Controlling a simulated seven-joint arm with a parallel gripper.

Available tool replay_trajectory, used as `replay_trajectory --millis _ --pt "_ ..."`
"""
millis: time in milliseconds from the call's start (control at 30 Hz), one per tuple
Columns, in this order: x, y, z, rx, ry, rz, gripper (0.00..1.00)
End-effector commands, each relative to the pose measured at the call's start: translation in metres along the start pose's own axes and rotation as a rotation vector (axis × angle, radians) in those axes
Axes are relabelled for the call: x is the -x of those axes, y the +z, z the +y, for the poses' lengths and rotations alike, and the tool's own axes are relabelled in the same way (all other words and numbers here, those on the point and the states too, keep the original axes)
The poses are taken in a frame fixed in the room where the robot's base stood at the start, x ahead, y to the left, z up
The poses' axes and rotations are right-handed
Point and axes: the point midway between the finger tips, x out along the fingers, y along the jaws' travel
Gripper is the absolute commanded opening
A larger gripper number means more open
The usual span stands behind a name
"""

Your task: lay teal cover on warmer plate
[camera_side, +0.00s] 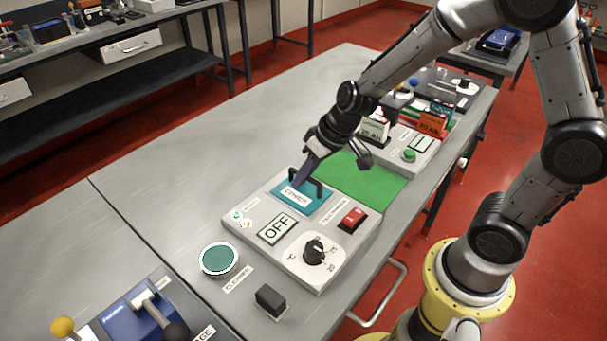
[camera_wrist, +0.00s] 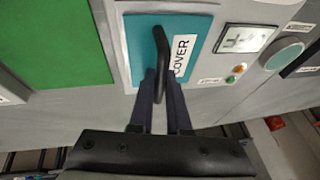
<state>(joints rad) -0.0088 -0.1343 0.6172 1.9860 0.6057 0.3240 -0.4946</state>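The teal cover (camera_side: 306,201) is a flat rectangle with a white "COVER" label and a dark arched handle. In the side view it lies at the far end of the grey warmer unit (camera_side: 257,228), and it also shows in the wrist view (camera_wrist: 143,62). Any plate beneath it is hidden. I cannot tell whether a small gap is left under the cover. My gripper (camera_side: 297,184) reaches down to the cover's handle. In the wrist view my gripper's fingers (camera_wrist: 160,86) stand close on both sides of the handle and appear closed on it.
The warmer unit carries an "OFF" display (camera_side: 277,229), a red switch (camera_side: 352,218) and a black dial (camera_side: 314,251). A green mat (camera_side: 362,180) lies behind it. A round green-topped piece (camera_side: 219,259) and a black block (camera_side: 270,299) stand in front.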

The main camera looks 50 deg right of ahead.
Motion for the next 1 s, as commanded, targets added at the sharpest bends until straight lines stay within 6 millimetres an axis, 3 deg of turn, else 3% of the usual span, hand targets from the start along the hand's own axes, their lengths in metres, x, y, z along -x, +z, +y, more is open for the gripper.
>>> replay_trajectory --millis 33,167,567,1000 --pt "0.0 0.0 0.0 0.0 0.0 0.0 0.25" --pt "0.0 0.0 0.0 0.0 0.0 -0.001 0.48" --pt "0.009 0.0 0.0 0.001 0.0 0.001 0.49" --pt "0.098 -0.001 0.0 0.001 0.0 0.006 0.49"
